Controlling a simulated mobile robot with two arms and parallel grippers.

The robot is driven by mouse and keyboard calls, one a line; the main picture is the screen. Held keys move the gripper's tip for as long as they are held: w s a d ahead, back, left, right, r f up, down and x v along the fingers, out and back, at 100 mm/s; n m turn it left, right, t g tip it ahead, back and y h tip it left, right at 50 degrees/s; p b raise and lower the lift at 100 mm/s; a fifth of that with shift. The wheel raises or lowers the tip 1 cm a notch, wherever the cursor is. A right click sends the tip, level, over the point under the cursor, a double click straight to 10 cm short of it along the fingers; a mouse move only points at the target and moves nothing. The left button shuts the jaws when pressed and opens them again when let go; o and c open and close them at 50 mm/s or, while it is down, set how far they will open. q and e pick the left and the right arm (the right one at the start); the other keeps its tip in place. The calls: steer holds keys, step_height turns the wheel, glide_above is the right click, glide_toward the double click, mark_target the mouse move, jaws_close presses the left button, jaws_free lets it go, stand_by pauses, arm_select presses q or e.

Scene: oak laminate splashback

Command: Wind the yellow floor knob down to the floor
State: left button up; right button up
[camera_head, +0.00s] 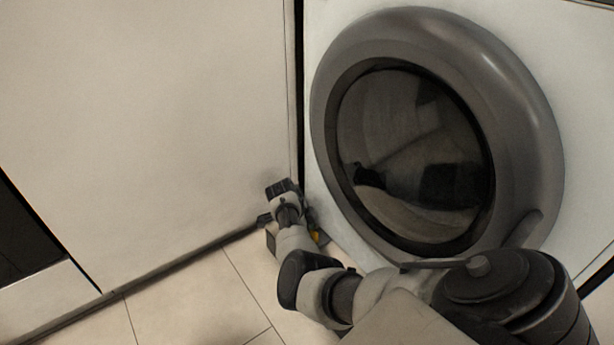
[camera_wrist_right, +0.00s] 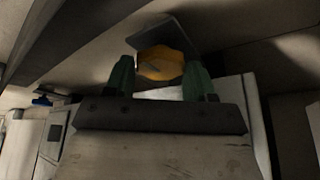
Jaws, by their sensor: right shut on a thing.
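The yellow floor knob (camera_wrist_right: 161,64) shows in the right wrist view, between the two green fingers of my right gripper (camera_wrist_right: 162,76). The gripper is shut on it from both sides. A dark flat piece lies just above the knob in that view. In the head view, my right gripper (camera_head: 312,237) is low at the front corner of the washing machine (camera_head: 548,150). Only a small bit of the yellow knob (camera_head: 316,236) shows there; my arm hides the rest. The gap between knob and floor cannot be made out. My left gripper is not in view.
A plain pale cabinet panel (camera_head: 150,120) stands close on the left of the gripper, with a narrow dark gap beside the machine. The round grey door (camera_head: 535,110) bulges out above my arm. The tiled floor (camera_head: 190,300) is clear at lower left.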

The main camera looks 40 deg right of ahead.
steer(key=shift+r+m, duration=0.15)
steer(key=shift+m, duration=0.25)
steer(key=o, duration=0.9)
steer(key=shift+r, duration=0.1)
steer(key=shift+o, duration=0.2)
